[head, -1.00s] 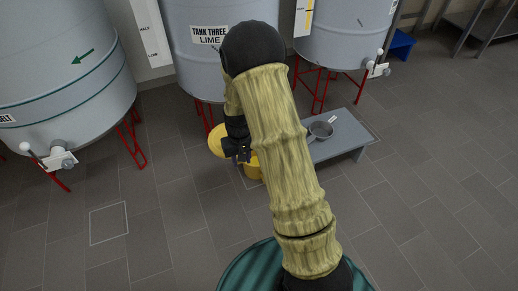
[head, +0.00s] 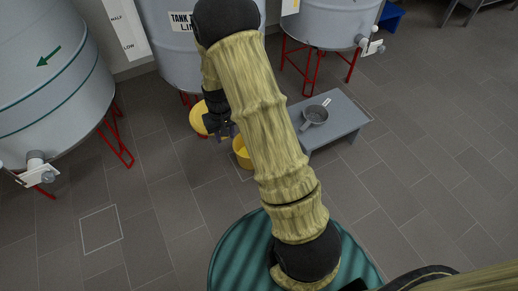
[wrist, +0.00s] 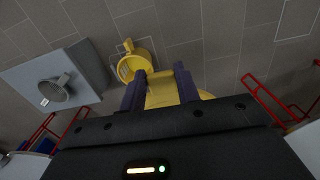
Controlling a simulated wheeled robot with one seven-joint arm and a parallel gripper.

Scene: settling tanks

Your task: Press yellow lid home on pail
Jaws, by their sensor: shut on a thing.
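My gripper (head: 229,133) is shut on the yellow lid (head: 199,119), a flat round piece partly hidden by the gripper and wrist. In the wrist view, the lid (wrist: 163,94) sits between the two dark fingers of the gripper (wrist: 160,71). The yellow pail (head: 241,153) stands on the floor left of the grey bench, partly hidden by my arm. The wrist view shows the pail (wrist: 132,66) just beyond the left finger, its top uncovered. The lid is held apart from the pail, up and left of it in the head view.
A low grey bench (head: 343,133) bears a grey pan (head: 314,116), right of the pail. Tanks on red legs stand behind, including the left tank (head: 52,75) and tank three (head: 182,62). Tiled floor at the left front is clear.

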